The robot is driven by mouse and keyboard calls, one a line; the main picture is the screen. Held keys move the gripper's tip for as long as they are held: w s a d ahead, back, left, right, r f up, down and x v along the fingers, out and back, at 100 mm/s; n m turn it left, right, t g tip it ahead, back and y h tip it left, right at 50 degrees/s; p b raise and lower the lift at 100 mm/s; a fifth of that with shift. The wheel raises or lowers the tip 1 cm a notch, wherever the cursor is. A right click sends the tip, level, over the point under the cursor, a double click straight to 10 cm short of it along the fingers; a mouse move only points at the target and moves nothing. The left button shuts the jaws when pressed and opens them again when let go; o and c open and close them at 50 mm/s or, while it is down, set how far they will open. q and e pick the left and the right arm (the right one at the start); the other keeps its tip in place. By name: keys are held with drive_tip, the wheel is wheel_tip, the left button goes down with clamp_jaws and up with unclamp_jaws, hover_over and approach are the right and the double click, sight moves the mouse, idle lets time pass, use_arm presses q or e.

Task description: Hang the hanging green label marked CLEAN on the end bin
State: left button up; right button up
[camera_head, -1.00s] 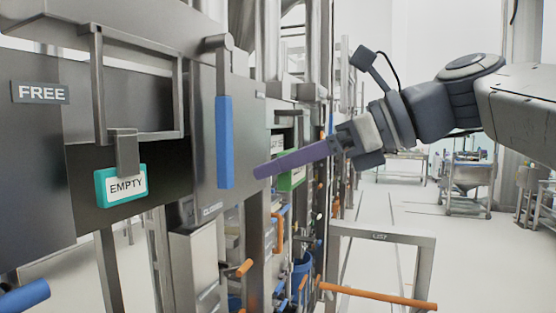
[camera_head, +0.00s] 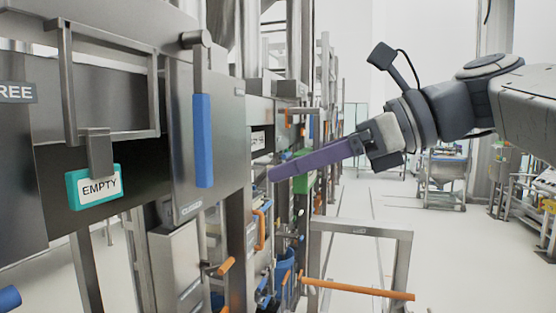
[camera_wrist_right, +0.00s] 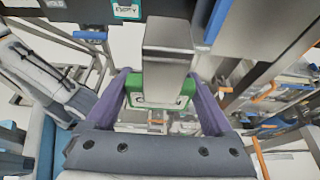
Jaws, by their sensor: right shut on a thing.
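My right gripper (camera_head: 272,174), with long purple fingers, reaches in from the right in the head view. It is shut on a green label (camera_wrist_right: 183,101) with a grey metal hanger (camera_wrist_right: 168,50), seen between the fingers in the right wrist view. The label's wording cannot be read. In the head view its green edge (camera_head: 303,184) shows beside the fingers. The label is apart from the steel bin front (camera_head: 180,110) with the blue handle (camera_head: 203,140). I cannot tell which bin is the end bin. My left gripper is not in view.
A teal label marked EMPTY (camera_head: 95,187) hangs by a metal clip on a bin front at the left. A metal frame (camera_head: 400,270) with an orange bar (camera_head: 358,290) stands below my right arm.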

drive_tip(key=s+d+p, duration=0.2)
drive_tip(key=s+d, duration=0.1)
drive_tip(key=d, duration=0.7)
drive_tip(key=shift+s+d+p, duration=0.15)
drive_tip(key=shift+s+p, duration=0.15)
drive_tip(key=shift+s, duration=0.1)
drive_tip(key=w+d+f+m+t+b, duration=0.1)
drive_tip(key=w+d+f, duration=0.2)
drive_tip(key=w+f, duration=0.45)
drive_tip(key=w+d+f+h+b, duration=0.1)
drive_tip(key=w+d+f+b, duration=0.2)
drive_tip(key=f, duration=0.8)
drive_tip(key=w+d+f+m+t, duration=0.1)
drive_tip(key=w+d+f, duration=0.1)
drive_tip(key=w+f, duration=0.6)
drive_tip(key=s+a+f+b, duration=0.1)
drive_tip(key=s+a+f, duration=0.1)
drive_tip(key=f, duration=1.5)
drive_tip(key=s+a+f+m+t+b, duration=0.1)
drive_tip(key=s+f, duration=0.4)
drive_tip(key=f, duration=1.3)
drive_tip(key=shift+a+f+h+b, duration=0.35)
drive_tip(key=shift+a+b, duration=0.2)
drive_tip(key=shift+a, duration=0.2)
